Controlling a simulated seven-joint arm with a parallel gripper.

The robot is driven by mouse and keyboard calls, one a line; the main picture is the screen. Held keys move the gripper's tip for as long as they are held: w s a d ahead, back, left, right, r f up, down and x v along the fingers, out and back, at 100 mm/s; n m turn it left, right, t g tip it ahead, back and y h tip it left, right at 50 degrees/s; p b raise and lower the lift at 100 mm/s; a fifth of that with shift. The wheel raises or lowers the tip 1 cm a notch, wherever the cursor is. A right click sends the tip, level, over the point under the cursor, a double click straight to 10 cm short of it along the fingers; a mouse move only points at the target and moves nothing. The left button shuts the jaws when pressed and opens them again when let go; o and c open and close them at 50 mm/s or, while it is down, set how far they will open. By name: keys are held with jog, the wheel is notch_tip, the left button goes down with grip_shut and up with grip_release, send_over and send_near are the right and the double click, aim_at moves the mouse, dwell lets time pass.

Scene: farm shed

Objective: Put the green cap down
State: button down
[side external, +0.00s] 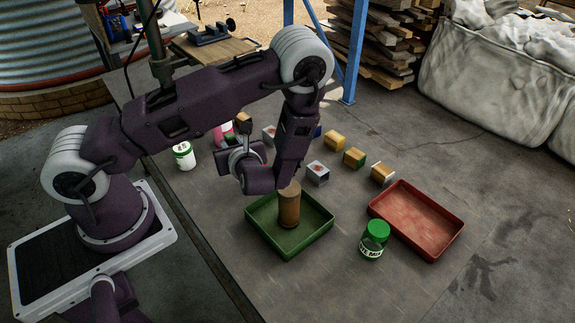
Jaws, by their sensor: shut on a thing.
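My gripper (236,160) is beside my wrist, left of and behind the green tray (262,243) as seen here. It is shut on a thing. The fingertips and the held thing are mostly hidden by the hand and wrist, so I cannot make out the green cap itself. A jar with a green top and a white label (374,240) stands upright on the floor between the green tray and the red tray (415,222). A white can with a green label (184,156) stands upright at the left.
A brown cylinder (289,207) stands in the green tray, close below my wrist. Several small boxes, among them a yellow one (334,140) and a white one (316,174), lie behind the trays. A pink thing (222,132) is partly hidden by my arm. The front floor is clear.

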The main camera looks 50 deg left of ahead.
jog(key=w+d+r+m+t+h, duration=0.1)
jog(key=w+d+r+m+t, duration=0.1)
jog(key=w+d+r, duration=0.35)
jog(key=w+d+r+m+t+h, duration=0.1)
jog(key=w+d+r+m+t, duration=0.15)
jog(key=d+r, duration=0.45)
notch_tip(320, 180, up, 9)
jog(key=d, duration=0.1)
jog(key=s+d+f+n+g, duration=0.35)
jog(key=s+n+g, duration=0.25)
jog(key=s, duration=0.2)
jog(key=s+d+f+n+g+h, duration=0.1)
jog(key=s+d+f+n+g, duration=0.25)
jog(key=s+n+g, duration=0.35)
jog(key=s+d+f+n+g, duration=0.3)
jog(key=s+d+n+g, duration=0.15)
jog(key=s, duration=0.45)
jog(key=s+d+r+n+g+h, duration=0.3)
jog(key=d+n+g+h, duration=0.2)
jog(key=d+n+h, duration=0.4)
notch_tip(320, 180, up, 7)
jog(key=n+t+h, duration=1.4)
jog(key=n+t, duration=0.2)
jog(key=n, duration=0.3)
send_over(342, 301)
notch_tip(342, 301, down, 36)
jog(key=shift+f, duration=0.25)
